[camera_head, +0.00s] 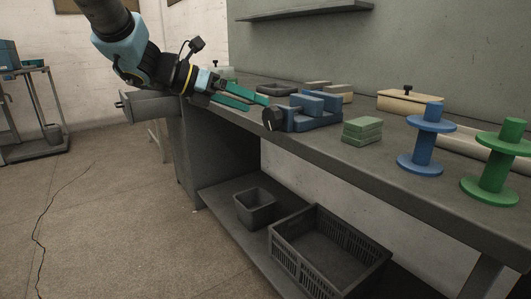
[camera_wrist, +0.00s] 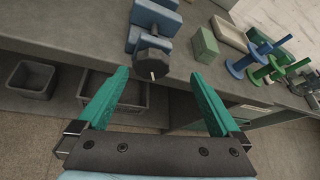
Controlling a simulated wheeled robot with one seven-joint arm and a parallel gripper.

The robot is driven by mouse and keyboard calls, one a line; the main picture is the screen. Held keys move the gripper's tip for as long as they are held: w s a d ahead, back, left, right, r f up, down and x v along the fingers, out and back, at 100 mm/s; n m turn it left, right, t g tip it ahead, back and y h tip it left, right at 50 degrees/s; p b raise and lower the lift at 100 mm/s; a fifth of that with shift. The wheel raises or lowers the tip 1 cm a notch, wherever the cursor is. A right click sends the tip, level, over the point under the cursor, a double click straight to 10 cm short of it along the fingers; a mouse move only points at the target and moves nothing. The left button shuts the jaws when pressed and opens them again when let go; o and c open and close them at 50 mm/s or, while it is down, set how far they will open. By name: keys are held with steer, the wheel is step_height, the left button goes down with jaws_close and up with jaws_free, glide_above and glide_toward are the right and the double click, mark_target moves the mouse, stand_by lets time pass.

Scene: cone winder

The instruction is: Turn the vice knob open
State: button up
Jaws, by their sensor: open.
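A blue vice (camera_head: 311,112) sits on the workbench near its front edge. Its dark knob (camera_head: 272,118) with a pale pointer line faces the front left. In the wrist view the knob (camera_wrist: 152,66) is at upper centre, just beyond and between my fingertips, with the blue vice (camera_wrist: 150,22) behind it. My gripper (camera_head: 260,103) has two green fingers, spread apart and empty; in the wrist view the open gripper (camera_wrist: 160,78) points at the knob. I cannot tell from these views whether a fingertip touches the knob.
Green blocks (camera_head: 362,130), a blue spool (camera_head: 426,138) and a green spool (camera_head: 496,165) stand right of the vice. A grey tray (camera_head: 276,90) lies behind. A bin (camera_head: 255,208) and a crate (camera_head: 330,250) sit on the lower shelf.

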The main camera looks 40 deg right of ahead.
mark_target(267, 118)
steer(key=shift+a+f+n+t+h+b, duration=0.5)
steer(key=shift+a+f+t+h+b, duration=1.35)
steer(key=shift+b, duration=5.3)
steer(key=shift+g+h, duration=0.55)
steer(key=shift+h, duration=0.4)
steer(key=d, duration=0.5)
steer(key=s+d, duration=0.1)
steer(key=d, duration=0.2)
steer(key=shift+d+f+b, duration=0.25)
steer(key=shift+d+b, duration=0.05)
steer(key=shift+b, duration=0.05)
steer(key=shift+c, duration=0.2)
steer(key=c, duration=1.3)
steer(key=shift+w, duration=0.1)
steer(key=shift+n, duration=0.3)
steer(key=shift+w+n, duration=0.1)
steer(key=shift+n, duration=2.6)
steer(key=shift+f, duration=0.1)
